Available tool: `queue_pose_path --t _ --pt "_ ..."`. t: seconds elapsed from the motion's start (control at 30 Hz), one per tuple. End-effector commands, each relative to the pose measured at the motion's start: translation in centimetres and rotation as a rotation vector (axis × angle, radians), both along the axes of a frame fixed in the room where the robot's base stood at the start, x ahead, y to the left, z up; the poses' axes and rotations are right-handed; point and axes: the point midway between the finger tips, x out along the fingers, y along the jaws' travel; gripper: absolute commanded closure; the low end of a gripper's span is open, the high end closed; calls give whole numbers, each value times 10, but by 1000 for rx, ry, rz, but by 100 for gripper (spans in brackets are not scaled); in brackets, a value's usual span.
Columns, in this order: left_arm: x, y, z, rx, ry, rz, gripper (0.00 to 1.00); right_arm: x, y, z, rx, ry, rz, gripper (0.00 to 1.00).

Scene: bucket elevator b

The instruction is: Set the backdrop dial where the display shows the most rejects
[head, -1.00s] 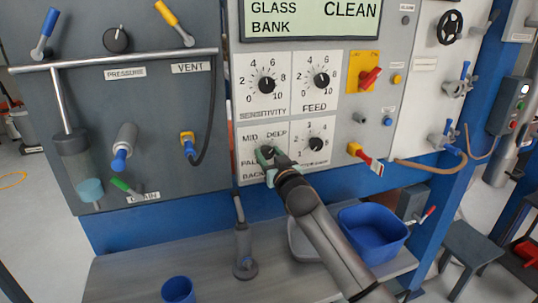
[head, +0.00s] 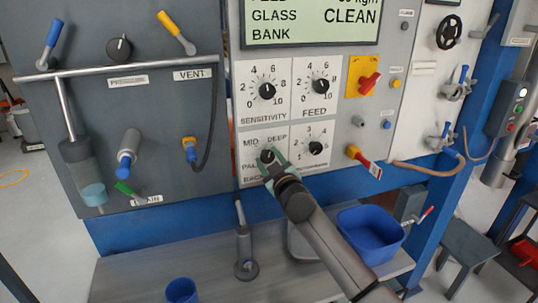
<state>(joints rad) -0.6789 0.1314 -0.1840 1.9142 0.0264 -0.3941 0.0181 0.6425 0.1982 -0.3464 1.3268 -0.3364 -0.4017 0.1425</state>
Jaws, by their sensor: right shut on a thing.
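The backdrop dial (head: 267,157) is a black knob on a white plate at the lower left of the grey control panel. Its labels MID, DEEP and part of PALE show; the lower label is partly covered. My right gripper (head: 271,160) is shut on this knob, its green fingers on either side of it. The display (head: 313,22) above shows GLASS, BANK and CLEAN, with a cut-off line at its top; no reject figure can be read. My left gripper is not in view.
The sensitivity dial (head: 267,91), feed dial (head: 320,86) and a further dial (head: 316,148) sit close by. A red switch (head: 370,83) and a red-yellow lever (head: 362,159) are to the right. Below is a bench with a blue bin (head: 369,234) and blue cup (head: 180,291).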

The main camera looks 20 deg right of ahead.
Motion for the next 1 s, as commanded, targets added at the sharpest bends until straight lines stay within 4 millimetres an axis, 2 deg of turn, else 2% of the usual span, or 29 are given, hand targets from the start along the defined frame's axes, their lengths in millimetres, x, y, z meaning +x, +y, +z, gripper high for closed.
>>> queue_pose_path --t 0.7,1.0 --pt "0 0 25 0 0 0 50 0 1 -2 -678 -22 1 100" --pt "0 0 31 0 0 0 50 0 2 -3 -898 -29 1 100"
